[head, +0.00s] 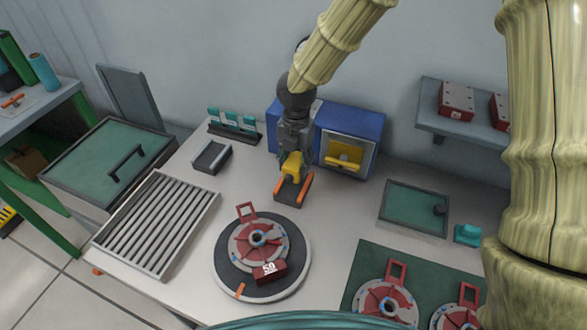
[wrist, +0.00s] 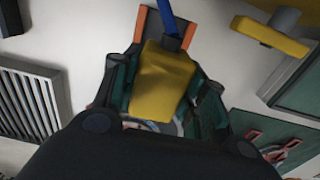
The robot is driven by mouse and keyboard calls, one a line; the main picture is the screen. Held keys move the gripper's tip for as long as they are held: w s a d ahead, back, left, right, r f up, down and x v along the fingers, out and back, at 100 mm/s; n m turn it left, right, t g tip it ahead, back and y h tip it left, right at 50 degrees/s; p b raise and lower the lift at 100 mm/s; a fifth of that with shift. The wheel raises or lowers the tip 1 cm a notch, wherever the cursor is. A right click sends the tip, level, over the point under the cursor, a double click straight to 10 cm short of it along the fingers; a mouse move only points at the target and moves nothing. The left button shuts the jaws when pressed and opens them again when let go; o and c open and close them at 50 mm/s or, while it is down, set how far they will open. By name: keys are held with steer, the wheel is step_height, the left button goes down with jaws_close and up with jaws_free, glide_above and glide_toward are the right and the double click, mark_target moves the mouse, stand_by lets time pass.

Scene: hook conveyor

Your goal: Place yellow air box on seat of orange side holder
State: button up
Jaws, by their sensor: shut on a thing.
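The yellow air box (head: 292,166) is held in my gripper (head: 291,160). In the wrist view the yellow air box (wrist: 163,82) sits between the two dark green fingers (wrist: 160,95), and a blue stem shows at its far end. The orange side holder (head: 290,201) stands on the table, a dark base with an orange strip on each side. The box is over its back part; I cannot tell whether it touches the seat.
A blue cabinet (head: 349,122) with a yellow-handled window stands just behind. A dark tray (head: 211,157) and a teal-topped rack (head: 233,124) are to the left. A round turntable (head: 235,288) with a red-grey part is in front. A green-lidded box (head: 413,209) is right.

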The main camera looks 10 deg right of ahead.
mark_target(295, 173)
steer(key=shift+s+f, duration=0.15)
steer(key=shift+s, duration=0.35)
steer(key=f, duration=0.1)
steer(key=w+f, duration=0.1)
steer(key=f, duration=0.1)
steer(key=w+f+p, duration=0.1)
steer(key=shift+w+f, duration=0.15)
steer(key=shift+f, duration=0.2)
steer(key=shift+s+f, duration=0.2)
steer(key=shift+s, duration=0.3)
steer(key=shift+w+f, duration=0.15)
steer(key=o, duration=1.1)
steer(key=shift+w+f, duration=0.1)
steer(key=shift+w, duration=0.05)
steer(key=shift+o, duration=0.4)
steer(key=shift+s+r, duration=0.2)
steer(key=shift+w, duration=0.15)
